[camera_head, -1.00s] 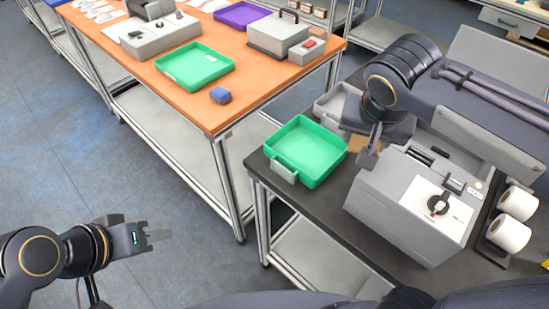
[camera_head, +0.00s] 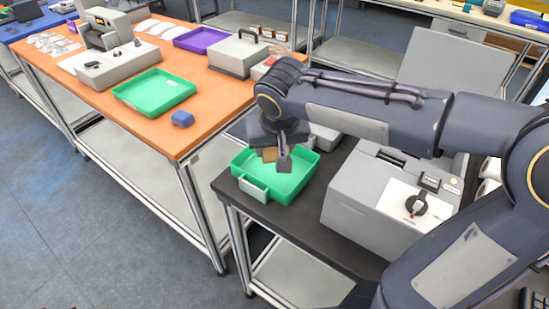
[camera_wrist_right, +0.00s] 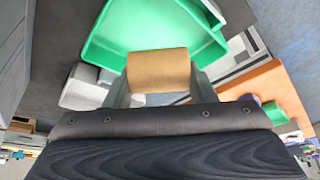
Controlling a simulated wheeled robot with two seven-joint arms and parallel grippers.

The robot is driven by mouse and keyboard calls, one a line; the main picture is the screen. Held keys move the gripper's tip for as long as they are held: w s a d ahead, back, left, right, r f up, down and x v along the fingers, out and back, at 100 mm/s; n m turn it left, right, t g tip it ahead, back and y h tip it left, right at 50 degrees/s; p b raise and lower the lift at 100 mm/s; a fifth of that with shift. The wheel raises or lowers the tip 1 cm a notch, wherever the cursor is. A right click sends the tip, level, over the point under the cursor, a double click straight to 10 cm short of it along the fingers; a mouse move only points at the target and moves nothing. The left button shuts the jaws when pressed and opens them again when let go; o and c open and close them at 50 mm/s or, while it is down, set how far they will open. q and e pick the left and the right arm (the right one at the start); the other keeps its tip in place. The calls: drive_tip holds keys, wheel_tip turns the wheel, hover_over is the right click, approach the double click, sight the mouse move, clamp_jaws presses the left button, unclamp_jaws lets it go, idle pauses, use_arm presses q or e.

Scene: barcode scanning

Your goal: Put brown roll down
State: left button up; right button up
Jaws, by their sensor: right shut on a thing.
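The brown roll (camera_wrist_right: 158,70) is between the fingers of my right gripper (camera_wrist_right: 158,82) in the right wrist view. In the head view my right gripper (camera_head: 277,158) is shut on the brown roll (camera_head: 270,154), which is partly hidden by a finger. They are over the green tray (camera_head: 303,184) on the dark table. The same green tray shows behind the roll in the right wrist view (camera_wrist_right: 105,42). I cannot tell whether the roll touches the tray floor. My left gripper is not in view.
A large grey machine (camera_head: 350,200) stands right of the tray on the dark table (camera_head: 285,228). A grey bin is partly hidden behind my right arm.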

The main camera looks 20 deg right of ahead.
sight(275, 149)
drive_tip(key=w+f, duration=0.1)
drive_tip(key=f, duration=0.1)
drive_tip(key=w+d+f, duration=0.1)
drive_tip(key=shift+w+d+f, duration=0.15)
drive_tip(key=shift+w+f, duration=0.2)
drive_tip(key=shift+w+d+f, duration=0.1)
drive_tip(key=shift+f, duration=0.85)
drive_tip(key=shift+w+d+f, duration=0.1)
drive_tip(key=shift+f, duration=0.8)
drive_tip(key=shift+b, duration=0.3)
drive_tip(key=shift+f, duration=0.15)
drive_tip(key=o, duration=0.9)
drive_tip(key=shift+o, duration=0.2)
